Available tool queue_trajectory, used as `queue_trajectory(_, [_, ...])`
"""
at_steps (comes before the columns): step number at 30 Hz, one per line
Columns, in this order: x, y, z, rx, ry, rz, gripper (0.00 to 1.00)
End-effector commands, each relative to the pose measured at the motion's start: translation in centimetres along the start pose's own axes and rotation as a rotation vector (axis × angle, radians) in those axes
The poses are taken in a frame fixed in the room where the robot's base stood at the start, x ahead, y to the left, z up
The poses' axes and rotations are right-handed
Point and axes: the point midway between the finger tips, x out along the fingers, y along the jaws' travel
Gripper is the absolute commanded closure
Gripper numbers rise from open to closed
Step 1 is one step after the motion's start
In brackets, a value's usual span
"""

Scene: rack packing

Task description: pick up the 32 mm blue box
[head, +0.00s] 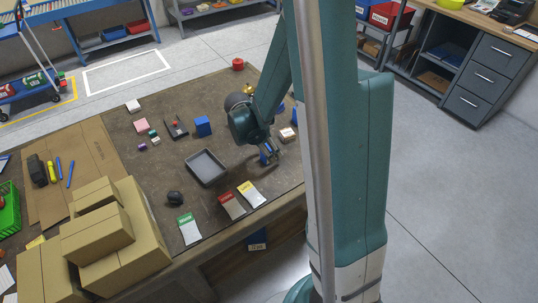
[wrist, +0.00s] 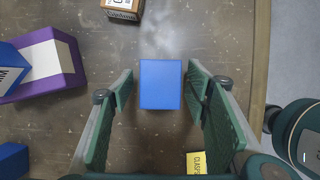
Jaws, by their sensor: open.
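A plain blue box (wrist: 160,85) lies centred between the fingers of my gripper (wrist: 160,90) in the wrist view. The fingers are open, one on each side, with a gap to the box on both sides. In the head view my gripper (head: 273,155) is low over the right part of the table, and a bit of blue box (head: 264,158) shows beside it, mostly hidden. Another blue box (head: 203,126) stands further left on the table. I cannot tell the sizes in millimetres from the views.
A purple-and-white box (wrist: 50,65) with a blue one against it lies left of the fingers. A brown box (wrist: 122,8) is beyond, and a yellow label card (wrist: 196,162) is near the right finger. A grey tray (head: 207,180) stands left of my gripper.

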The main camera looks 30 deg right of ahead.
Motion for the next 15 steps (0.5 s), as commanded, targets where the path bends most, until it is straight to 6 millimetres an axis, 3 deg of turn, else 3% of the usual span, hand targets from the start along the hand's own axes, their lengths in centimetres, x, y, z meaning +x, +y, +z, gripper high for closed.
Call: queue_trajectory(15, [0.69,-0.02,0.01,0.0,0.0,0.0,0.52])
